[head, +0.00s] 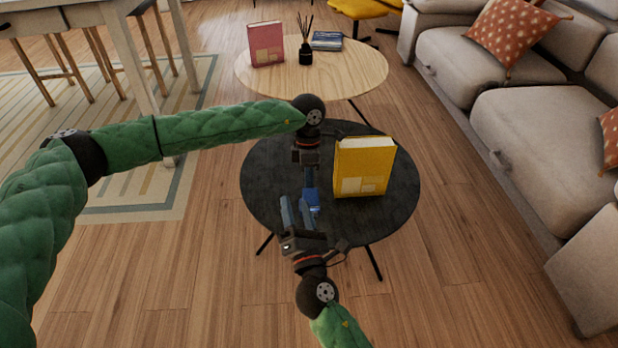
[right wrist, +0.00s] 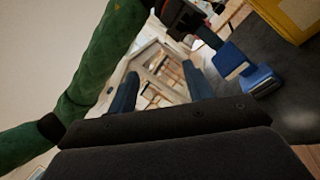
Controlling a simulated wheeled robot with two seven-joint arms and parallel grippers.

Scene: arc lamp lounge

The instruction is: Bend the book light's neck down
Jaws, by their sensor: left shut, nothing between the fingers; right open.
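A small blue object (head: 312,203), which looks like the book light, sits on the black round table (head: 385,214) left of the yellow book. The right wrist view shows it as blue blocks (right wrist: 260,83), one with a pale face. Its neck cannot be made out. My left gripper (head: 310,187) is shut and points down just above the blue object; I cannot tell whether they touch. My right gripper (head: 296,214) is open, over the table's front part and just left of the blue object. Its two fingers also show apart and empty in the right wrist view (right wrist: 160,88).
A yellow book (head: 362,168) stands upright on the black table, close to the right of the light. Behind is a wooden table (head: 350,78) with a pink book (head: 265,44), a reed diffuser (head: 305,52) and a blue book (head: 327,40). A sofa (head: 510,110) lines the right.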

